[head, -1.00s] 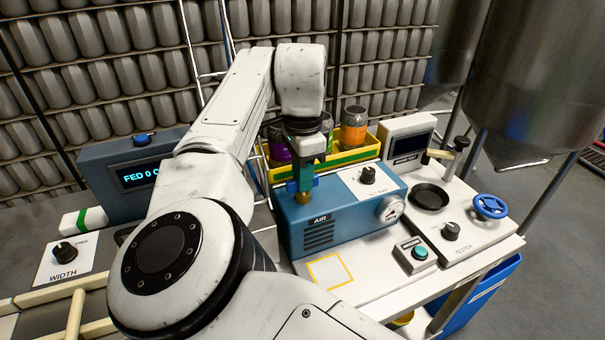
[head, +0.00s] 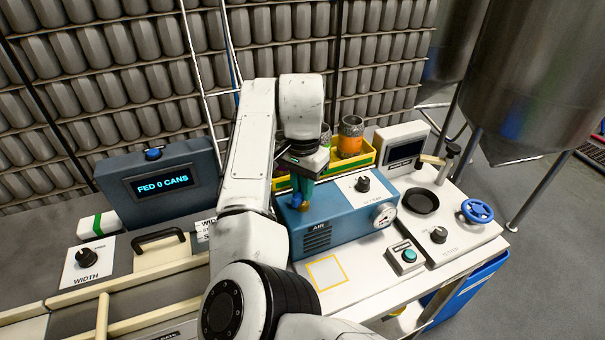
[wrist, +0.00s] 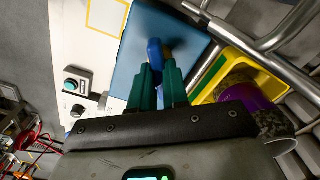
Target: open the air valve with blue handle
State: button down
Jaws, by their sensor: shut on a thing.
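The blue air box (head: 335,215) labelled AIR stands on the white bench, with a dial knob and a round gauge on its right part. The valve's blue handle (wrist: 155,54) shows in the wrist view between the green fingers of my gripper (wrist: 158,75). In the head view my gripper (head: 301,195) points down at the box's left top, shut on the handle, with a bit of brass below the fingers. The fingers hide most of the valve. I cannot tell the handle's exact angle.
A yellow tray (head: 368,152) with several cans stands behind the box. To the right are a grey display, a black round dish (head: 421,201), a blue handwheel (head: 478,211) and a green button box (head: 405,257). A screen at left reads FED 0 CANS.

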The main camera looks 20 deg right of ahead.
jog(key=n+p, duration=0.5)
jog(key=shift+r+n, duration=0.2)
jog(key=shift+n, duration=0.1)
jog(key=n+p, duration=0.1)
jog(key=n, duration=0.1)
jog(key=shift+f+n, duration=0.15)
jog(key=shift+n, duration=1.55)
jog(key=c, duration=1.1)
grip_release()
notch_tip(320, 180, up, 11)
jog(key=shift+f, duration=0.15)
